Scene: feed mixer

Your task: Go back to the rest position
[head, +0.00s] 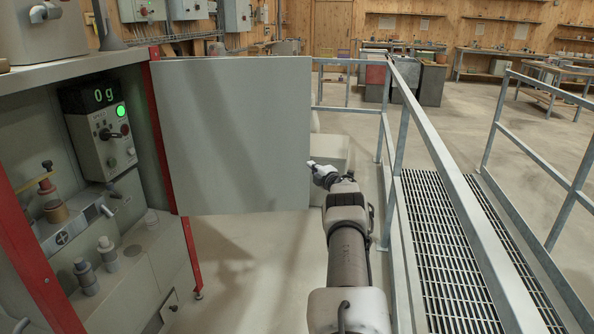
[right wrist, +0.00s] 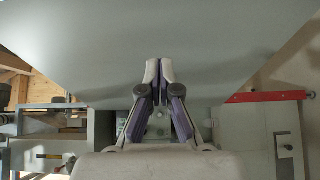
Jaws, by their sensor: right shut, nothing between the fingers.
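My right arm reaches forward from the bottom of the head view. My right gripper (head: 312,164) is at the lower right edge of the open grey cabinet door (head: 232,135). In the right wrist view my right gripper (right wrist: 159,68) has its two fingers together, with nothing between them. The grey door panel (right wrist: 85,45) fills the upper part of that view behind the fingertips. I cannot tell whether the fingertips touch it. My left gripper does not show in the head view.
The cabinet with a red frame (head: 165,140) stands at the left. Its control box (head: 108,140) has a lit green button, and a display (head: 92,96) reads 0 g. A metal railing (head: 440,150) and a grated walkway (head: 440,240) lie right of my arm. Workbenches stand far back.

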